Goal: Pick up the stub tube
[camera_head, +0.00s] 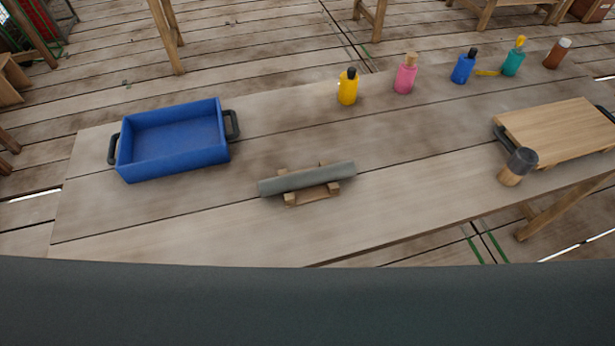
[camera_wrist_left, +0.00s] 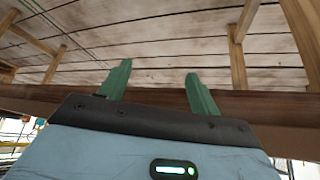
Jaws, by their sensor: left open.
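The stub tube (camera_head: 307,179) is a grey-green cylinder. It lies on a small wooden cradle (camera_head: 313,194) in the middle of the table in the head view, tilted slightly up to the right. My left gripper (camera_wrist_left: 158,88) shows only in the left wrist view, with its two green fingers apart and nothing between them. The wrist view shows the dark underside or edge of a table and wooden legs, not the tube. My right gripper is not in either view.
A blue tray (camera_head: 172,140) with dark handles stands on the table's left. Several bottles, including a yellow one (camera_head: 347,88) and a pink one (camera_head: 405,76), line the back edge. Table around the cradle is clear.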

